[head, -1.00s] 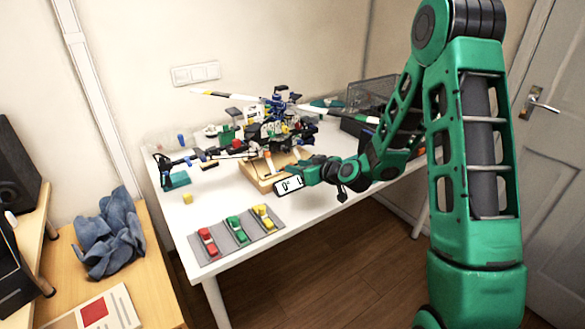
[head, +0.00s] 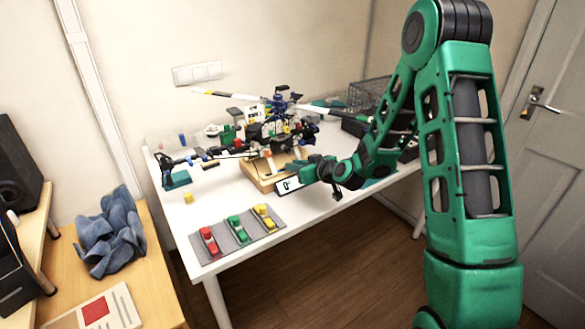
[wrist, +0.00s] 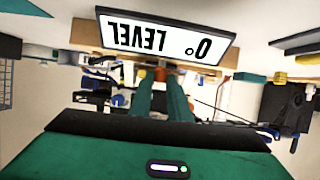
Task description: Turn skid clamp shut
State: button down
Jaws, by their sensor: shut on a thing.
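The model helicopter (head: 265,125) stands at the back of the white table, over a wooden block (head: 262,182). My gripper (wrist: 162,88) reaches in at the block from the right. In the wrist view its two green fingers close around a small orange part, which looks like the skid clamp (wrist: 160,73). The fingers hide much of that part, and its turn angle cannot be told. A white display (wrist: 155,42) reading "0° LEVEL" shows upside down just beyond the fingertips; it also shows in the head view (head: 289,185), in front of the block.
A grey mat (head: 197,246) with red, green and yellow pieces lies at the front of the table. A yellow cube (head: 188,198) lies to the left. A wire basket (head: 368,95) stands at the back right.

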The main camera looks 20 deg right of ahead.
jog(key=shift+a, duration=0.15)
jog(key=shift+a+r+m+h, duration=0.1)
jog(key=shift+a+m+h, duration=0.05)
jog(key=shift+m+h, duration=0.2)
jog(key=shift+s+a+m+t+h, duration=0.1)
jog(key=shift+a+m+t+h, duration=0.15)
jog(key=shift+m+h, duration=0.65)
jog(key=shift+a+m+t+h, duration=0.1)
jog(key=shift+m+t+h, duration=0.15)
jog(key=shift+m+h, duration=1.3)
jog(key=shift+h, duration=0.3)
jog(key=shift+m+g+h, duration=0.4)
jog(key=shift+m+h, duration=0.6)
jog(key=shift+h, duration=0.2)
jog(key=c, duration=1.7)
grip_release()
jog(key=shift+o, duration=0.2)
